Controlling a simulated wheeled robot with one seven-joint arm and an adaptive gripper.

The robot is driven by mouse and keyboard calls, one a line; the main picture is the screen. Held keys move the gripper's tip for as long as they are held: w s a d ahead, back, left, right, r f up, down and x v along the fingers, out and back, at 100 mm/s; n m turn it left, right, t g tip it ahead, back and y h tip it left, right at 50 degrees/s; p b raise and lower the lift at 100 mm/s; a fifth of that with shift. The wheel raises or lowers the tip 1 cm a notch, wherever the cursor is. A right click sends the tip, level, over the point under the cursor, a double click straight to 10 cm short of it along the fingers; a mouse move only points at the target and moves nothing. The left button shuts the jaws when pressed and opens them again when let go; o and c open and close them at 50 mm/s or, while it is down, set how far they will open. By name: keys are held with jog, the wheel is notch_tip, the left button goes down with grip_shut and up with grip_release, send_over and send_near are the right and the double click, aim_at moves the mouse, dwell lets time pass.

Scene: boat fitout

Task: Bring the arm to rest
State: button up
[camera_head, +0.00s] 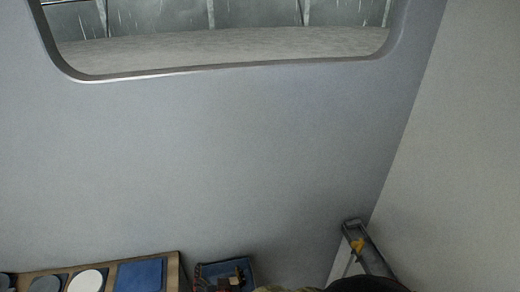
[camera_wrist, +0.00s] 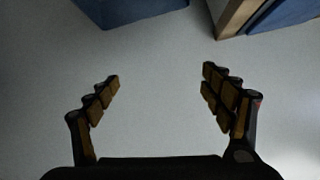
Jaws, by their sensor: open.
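My gripper (camera_wrist: 160,85) shows in the wrist view with its two padded fingers spread wide apart. Nothing is between them, and a plain pale surface lies behind the gap. In the head view a dark rounded shape, which may be part of my arm, shows at the bottom edge on the right. The gripper's fingers cannot be made out in the head view.
In the head view a wooden-edged board (camera_head: 174,262) holds a blue square (camera_head: 139,275) and a white disc (camera_head: 86,281). A blue bin (camera_head: 243,265) with mixed items stands beside it. A metal stepladder (camera_head: 366,250) leans near the corner. A window (camera_head: 220,70) opens above.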

jog(key=d+r+g+y, duration=0.1)
jog(key=d+r, duration=0.5)
jog(key=r, duration=0.3)
jog(key=d+r+g, duration=0.2)
jog(key=d+r, duration=0.3)
jog(key=r, duration=0.4)
jog(key=s+d+r+g+h, duration=0.1)
jog(key=s+d+r+h, duration=0.1)
jog(key=s+d, duration=0.5)
jog(key=s+d+r+g+h, duration=0.1)
jog(key=s+d+r, duration=0.3)
jog(key=s+d, duration=0.4)
jog(key=d+h, duration=0.1)
jog(key=d, duration=0.5)
jog(key=shift+s+d+r+m, duration=0.15)
jog(key=shift+r+m, duration=0.15)
jog(key=shift+r, duration=0.05)
